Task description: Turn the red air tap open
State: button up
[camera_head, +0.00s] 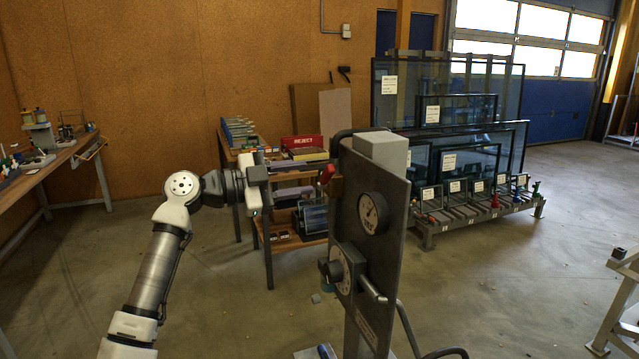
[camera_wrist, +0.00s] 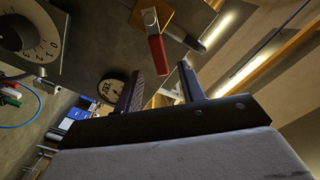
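The red air tap (camera_head: 327,174) sits on a small brown block near the top of the upright grey panel (camera_head: 385,255), on its left side. In the wrist view its red lever (camera_wrist: 157,54) shows beyond my fingertips, roughly between their directions. My gripper (camera_wrist: 163,76) is open, with its two dark fingers apart and nothing between them. In the head view my gripper (camera_head: 262,190) is left of the tap, with a visible gap between them. The fingers are hard to make out there.
A round gauge (camera_head: 373,213) and a numbered dial (camera_head: 342,268) are on the panel below the tap. A shelf rack (camera_head: 290,172) stands behind my gripper. Framed glass panes (camera_head: 458,110) stand on a rack at the back. A workbench (camera_head: 45,165) is at left.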

jog(key=b+v, duration=0.1)
jog(key=v, duration=0.6)
jog(key=shift+a, duration=0.1)
